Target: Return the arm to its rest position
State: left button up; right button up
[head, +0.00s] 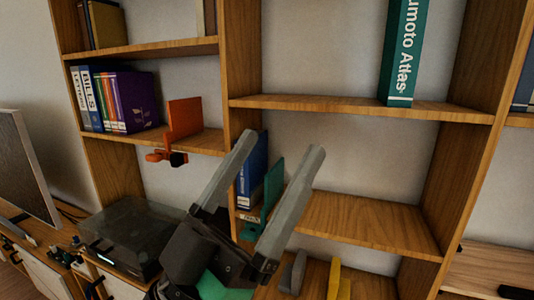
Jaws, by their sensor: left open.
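My left gripper (274,160) reaches up from the bottom middle. Its two grey fingers are spread apart, with nothing held between them. Behind and between the fingers, a blue book (252,172) and a green bookend (273,187) stand on a lower shelf (365,222). The picture does not show whether the fingers touch them. My right gripper is not in view.
A wooden bookcase (362,107) fills the view. A teal atlas (402,50) stands on the upper shelf. Several books (115,100) and an orange bookend (183,118) are at left. A turntable (130,235) and a screen (22,160) stand lower left. The lower shelf's right part is clear.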

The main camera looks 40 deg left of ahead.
pick_arm(q)
notch_tip(320, 180, up, 39)
jog(key=s+h+p, duration=0.1)
jog(key=p, duration=3.6)
jog(key=shift+d+r+m, duration=0.2)
jog(key=shift+d+m, duration=0.2)
jog(key=shift+d, duration=0.05)
jog(key=shift+s, duration=0.1)
jog(key=shift+c, duration=0.2)
